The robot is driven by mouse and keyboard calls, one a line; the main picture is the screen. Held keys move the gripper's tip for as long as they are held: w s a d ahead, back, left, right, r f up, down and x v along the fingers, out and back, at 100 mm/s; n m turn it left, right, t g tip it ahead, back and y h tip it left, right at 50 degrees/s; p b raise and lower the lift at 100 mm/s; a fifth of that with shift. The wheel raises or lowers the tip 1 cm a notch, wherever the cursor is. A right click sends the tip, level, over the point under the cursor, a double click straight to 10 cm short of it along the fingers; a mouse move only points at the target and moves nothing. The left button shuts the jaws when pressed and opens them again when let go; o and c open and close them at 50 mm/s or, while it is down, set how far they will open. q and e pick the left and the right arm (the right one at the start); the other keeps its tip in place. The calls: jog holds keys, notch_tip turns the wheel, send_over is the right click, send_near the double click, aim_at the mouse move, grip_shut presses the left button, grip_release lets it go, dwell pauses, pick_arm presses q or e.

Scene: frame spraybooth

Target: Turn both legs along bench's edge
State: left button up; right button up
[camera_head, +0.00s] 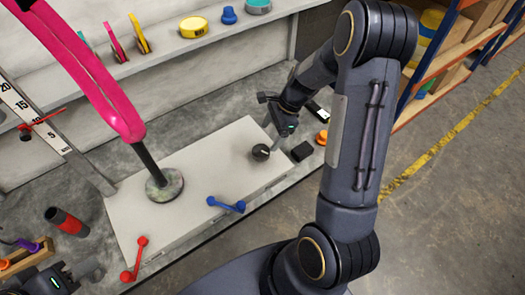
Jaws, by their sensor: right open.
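A red leg (136,260) with rounded ends lies at the front left of the pale board on the bench, pointing toward the bench's front edge (198,251). A blue leg (227,205), slightly bent, lies near the board's front edge, to the right of the red one. My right gripper (270,130) is open above the board's right part, close to a round black knob (261,152) and apart from both legs. My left gripper (92,270) is partly cut off at the lower left, left of the red leg; its jaw opening is unclear.
A pink frame (85,65) stands on a round-based post on the board. A red-black cylinder (68,221) lies at left; a black block (301,151) and orange item (321,138) sit right of the board. Tape rolls line the back shelf. Floor at right is open.

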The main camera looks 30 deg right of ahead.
aim_at(261, 151)
jog(key=x, duration=0.8)
jog(key=shift+w+d+f+b, duration=0.15)
jog(key=shift+f+b, duration=0.1)
jog(key=shift+b, duration=0.15)
jog(key=c, duration=1)
